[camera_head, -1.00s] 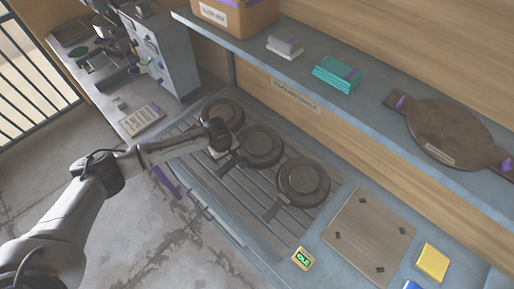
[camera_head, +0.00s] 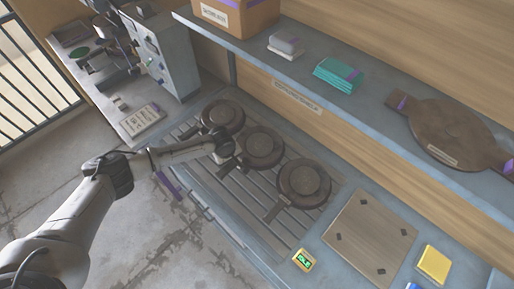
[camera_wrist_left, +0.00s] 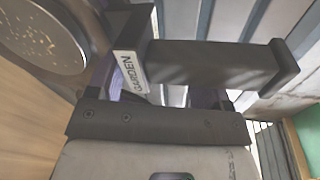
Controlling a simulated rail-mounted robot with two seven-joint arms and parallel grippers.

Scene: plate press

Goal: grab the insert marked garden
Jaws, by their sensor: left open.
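Three round dark inserts lie in a diagonal row on the slatted grill (camera_head: 228,190): a far one (camera_head: 222,113), a middle one (camera_head: 261,147) and a near one (camera_head: 303,183). Their labels cannot be read from the head. My left gripper (camera_head: 222,151) is open, low beside the middle insert, at the handle on its left side. In the left wrist view a white label (camera_wrist_left: 131,72) reads GARDEN, close in front of my gripper, next to a dark bar-shaped handle (camera_wrist_left: 215,65). I cannot tell whether the fingers touch it. My right gripper is out of view.
A shelf above holds a cardboard box (camera_head: 236,18), teal packs (camera_head: 338,75) and a round dark board (camera_head: 450,132). A square wooden plate (camera_head: 368,235), a small green-lit display (camera_head: 304,260) and a yellow block (camera_head: 433,264) are at the near right. A machine (camera_head: 160,55) stands at the left.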

